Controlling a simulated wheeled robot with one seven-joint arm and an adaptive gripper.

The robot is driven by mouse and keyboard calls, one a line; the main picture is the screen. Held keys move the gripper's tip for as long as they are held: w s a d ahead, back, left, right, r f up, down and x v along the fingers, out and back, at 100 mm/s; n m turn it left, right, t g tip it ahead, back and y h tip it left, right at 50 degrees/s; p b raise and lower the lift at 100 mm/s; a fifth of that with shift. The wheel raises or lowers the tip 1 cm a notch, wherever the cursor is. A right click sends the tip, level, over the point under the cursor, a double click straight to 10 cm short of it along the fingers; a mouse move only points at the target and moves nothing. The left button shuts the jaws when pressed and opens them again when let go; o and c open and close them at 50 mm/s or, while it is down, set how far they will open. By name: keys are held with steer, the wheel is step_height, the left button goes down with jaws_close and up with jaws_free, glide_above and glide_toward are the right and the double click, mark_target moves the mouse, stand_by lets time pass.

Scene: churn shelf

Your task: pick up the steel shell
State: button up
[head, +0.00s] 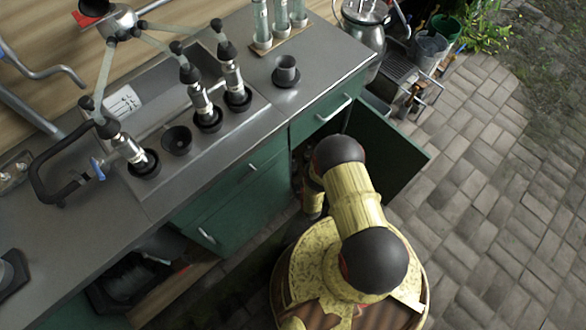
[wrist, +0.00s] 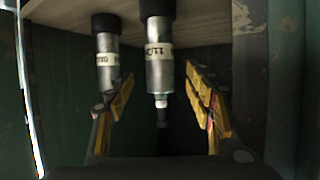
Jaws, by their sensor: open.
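In the wrist view, a steel shell (wrist: 159,62) with a black upper end and a white printed label is upright in a dim, green-walled space. Its narrow lower end points down. A second similar shell (wrist: 107,65) is to its left, its lower part close to my left finger in the picture. My gripper (wrist: 160,84) is open, its yellow-padded fingers on either side of the first shell. I cannot tell whether any finger touches a shell. In the head view, my arm reaches into the open cabinet, and my gripper is hidden there. More steel shells (head: 197,96) stand on the counter.
A pale wooden board (wrist: 205,17) is at the top of the wrist view; green walls (wrist: 285,80) flank the fingers closely. In the head view, an open green door (head: 388,150) is beside my arm under the grey counter (head: 330,48). Brick paving (head: 500,180) is clear at right.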

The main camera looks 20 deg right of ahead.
mark_target(294, 166)
steer(key=b+x, duration=0.2)
steer(key=x, duration=0.3)
steer(key=shift+w+b, duration=0.2)
steer(key=shift+b, duration=0.1)
steer(key=shift+r, duration=0.1)
steer(key=c, duration=0.3)
steer(key=shift+d, duration=0.1)
jaws_close()
